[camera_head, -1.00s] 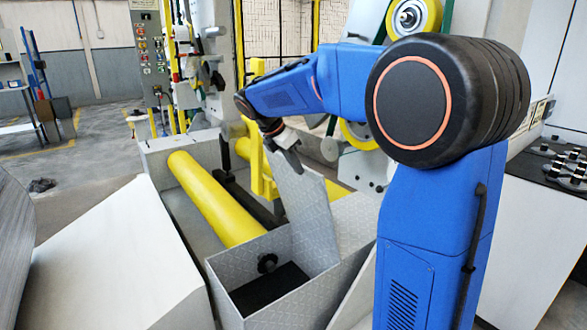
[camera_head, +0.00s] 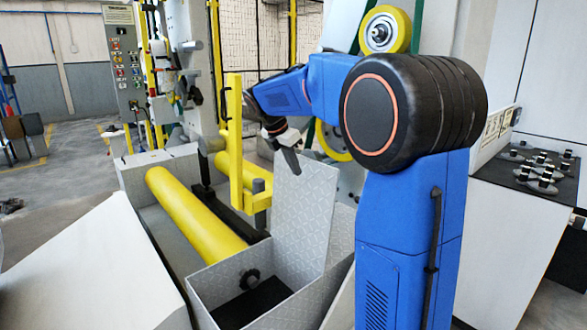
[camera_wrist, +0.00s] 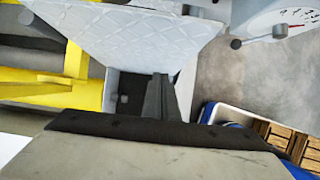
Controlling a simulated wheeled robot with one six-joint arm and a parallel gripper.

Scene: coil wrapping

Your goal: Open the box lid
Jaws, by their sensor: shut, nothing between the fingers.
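The box (camera_head: 213,282) is grey diamond-plate metal, with a dark bottom and a round black knob (camera_head: 250,279) inside. Its lid (camera_head: 303,213) stands up steeply, so the box is open. My gripper (camera_head: 291,160) is at the upper edge of the lid, fingers pointing down. It looks shut and empty; I cannot tell whether it touches the lid. In the wrist view the fingers (camera_wrist: 160,98) show next to the raised lid (camera_wrist: 135,30), with the dark box opening beside them.
A long yellow roller (camera_head: 195,217) lies left of the box, with a yellow upright frame (camera_head: 235,140) behind it. A yellow wheel (camera_head: 384,30) is at the upper back. A dark-topped cabinet (camera_head: 525,180) stands right. The wrist view shows a bin of wooden blocks (camera_wrist: 285,137).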

